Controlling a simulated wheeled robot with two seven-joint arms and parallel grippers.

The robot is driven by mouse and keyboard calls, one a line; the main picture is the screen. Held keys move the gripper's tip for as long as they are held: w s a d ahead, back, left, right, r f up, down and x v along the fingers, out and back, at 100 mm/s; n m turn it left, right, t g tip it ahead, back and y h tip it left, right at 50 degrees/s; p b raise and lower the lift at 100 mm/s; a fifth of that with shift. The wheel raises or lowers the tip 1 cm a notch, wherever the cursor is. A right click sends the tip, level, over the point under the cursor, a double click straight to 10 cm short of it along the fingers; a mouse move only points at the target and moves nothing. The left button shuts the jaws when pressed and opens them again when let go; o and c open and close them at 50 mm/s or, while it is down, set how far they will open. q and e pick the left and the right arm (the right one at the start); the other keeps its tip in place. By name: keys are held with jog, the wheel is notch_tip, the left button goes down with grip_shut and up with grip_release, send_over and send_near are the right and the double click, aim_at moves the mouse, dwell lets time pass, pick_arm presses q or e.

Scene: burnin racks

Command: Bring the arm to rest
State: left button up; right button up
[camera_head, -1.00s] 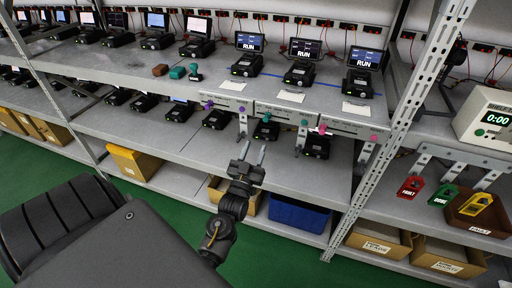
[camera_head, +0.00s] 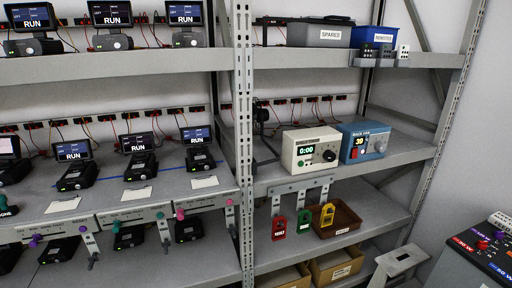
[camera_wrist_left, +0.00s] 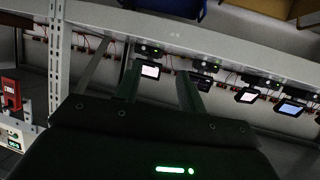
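My left gripper (camera_wrist_left: 158,82) shows in the left wrist view. Its two dark fingers stand apart with an empty gap between them, so it is open and holds nothing. Beyond the fingers are a shelf edge and several small lit screens, which look upside down in this view. Neither gripper shows in the head view now, and my right gripper is in no current frame.
In the head view a metal rack post (camera_head: 243,140) divides two shelf bays. A white timer box (camera_head: 311,150) and a blue box (camera_head: 362,142) stand on the right shelf. A brown tray (camera_head: 347,222) sits below. A console (camera_head: 478,252) stands at lower right.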

pick_arm(q)
jog(key=s+d+f+m+g+h, duration=0.1)
jog(key=s+d+f+g, duration=0.25)
jog(key=s+f, duration=0.65)
jog(key=s+d+f+m+g+h, duration=0.15)
jog(key=s+f+g, duration=0.25)
jog(key=s+f, duration=0.55)
jog(key=s+a+f+m+g, duration=0.1)
jog(key=s+f, duration=0.3)
jog(key=s, duration=0.7)
jog(key=s+a+f+m+g+b, duration=0.1)
jog(key=s+f+g, duration=0.3)
jog(key=s, duration=0.8)
jog(key=shift+s+f+y, duration=0.25)
jog(key=shift+f+y, duration=0.1)
